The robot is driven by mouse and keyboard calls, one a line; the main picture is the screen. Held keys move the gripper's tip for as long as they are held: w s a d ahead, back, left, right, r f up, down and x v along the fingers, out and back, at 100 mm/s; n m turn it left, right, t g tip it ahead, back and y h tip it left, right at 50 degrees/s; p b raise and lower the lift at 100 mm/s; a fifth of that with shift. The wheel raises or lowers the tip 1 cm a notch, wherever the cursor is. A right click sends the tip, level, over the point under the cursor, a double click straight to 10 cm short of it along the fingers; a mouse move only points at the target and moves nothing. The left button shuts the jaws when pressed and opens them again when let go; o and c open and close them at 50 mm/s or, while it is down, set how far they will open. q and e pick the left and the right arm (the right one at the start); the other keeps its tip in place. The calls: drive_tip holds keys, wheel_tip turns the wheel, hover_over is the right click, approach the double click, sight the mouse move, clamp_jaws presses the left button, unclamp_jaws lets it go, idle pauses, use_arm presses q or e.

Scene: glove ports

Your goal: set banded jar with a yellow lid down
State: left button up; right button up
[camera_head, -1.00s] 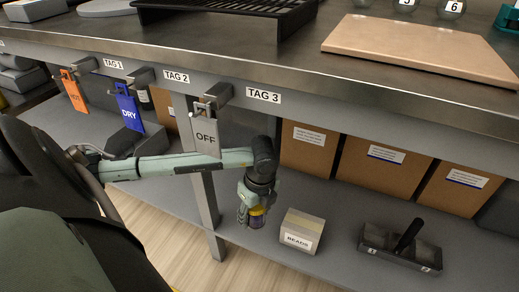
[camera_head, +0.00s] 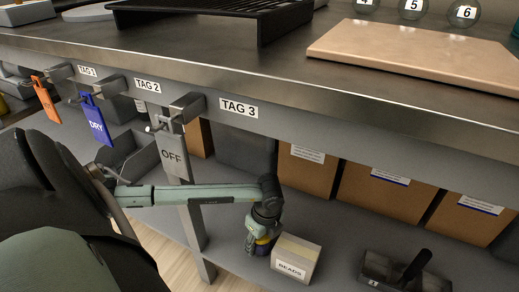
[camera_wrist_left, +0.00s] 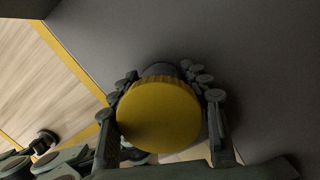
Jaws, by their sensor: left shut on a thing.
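The jar's round yellow lid (camera_wrist_left: 160,115) fills the middle of the left wrist view, between the two fingers of my left gripper (camera_wrist_left: 160,100). The gripper is shut on the jar. In the head view my left gripper (camera_head: 254,238) points down over the grey lower shelf (camera_head: 328,222), with a bit of the jar (camera_head: 263,246) showing below the fingers. The jar's bands are mostly hidden by the fingers. I cannot tell whether its base touches the shelf. My right gripper is not in view.
A box labelled BEADS (camera_head: 296,260) stands just right of the jar. A dark tray with a handle (camera_head: 405,272) is farther right, and brown boxes (camera_head: 382,192) line the back. The bench edge with an OFF tag (camera_head: 174,155) hangs above my arm.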

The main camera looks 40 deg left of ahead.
use_arm(q)
drive_tip(key=shift+f, duration=0.5)
drive_tip(key=shift+f, duration=0.15)
drive_tip(key=o, duration=1.3)
drive_tip(key=shift+r, duration=0.2)
